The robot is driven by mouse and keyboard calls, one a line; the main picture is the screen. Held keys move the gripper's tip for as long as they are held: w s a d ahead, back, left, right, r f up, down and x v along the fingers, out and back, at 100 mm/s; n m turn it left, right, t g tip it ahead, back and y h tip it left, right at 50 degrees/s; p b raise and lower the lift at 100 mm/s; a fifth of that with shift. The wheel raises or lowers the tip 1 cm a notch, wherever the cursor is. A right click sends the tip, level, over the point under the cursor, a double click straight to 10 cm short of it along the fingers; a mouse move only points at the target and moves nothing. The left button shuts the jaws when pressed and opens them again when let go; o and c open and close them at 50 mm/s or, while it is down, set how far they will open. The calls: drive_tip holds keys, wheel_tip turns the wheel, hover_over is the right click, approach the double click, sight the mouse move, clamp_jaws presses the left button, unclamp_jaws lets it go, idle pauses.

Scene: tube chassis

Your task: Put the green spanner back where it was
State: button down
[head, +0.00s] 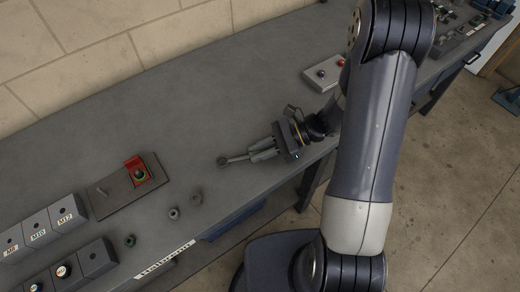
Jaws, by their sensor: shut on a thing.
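My gripper (264,151) is over the middle of the grey workbench (230,95), near its front edge. It is shut on a spanner (230,160) that points left out of the jaws. The spanner looks grey here with a round end at its left tip; I see no clear green on it. Its other end is hidden in the jaws. I cannot tell whether the spanner touches the bench top or is held just above it. No marked place for a spanner can be made out.
To the left lies a dark plate (112,195) with a red block (135,170). Small round parts (174,213) stand near the front edge. Labelled grey bins (68,213) fill the lower left. A button box (323,74) stands behind my gripper. The bench's back left is clear.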

drive_tip(key=shift+f, duration=0.35)
drive_tip(key=c, duration=1.3)
unclamp_jaws()
drive_tip(key=shift+o, duration=0.2)
drive_tip(key=b+v, duration=0.1)
drive_tip(key=v, duration=1)
drive_tip(key=shift+a, duration=0.1)
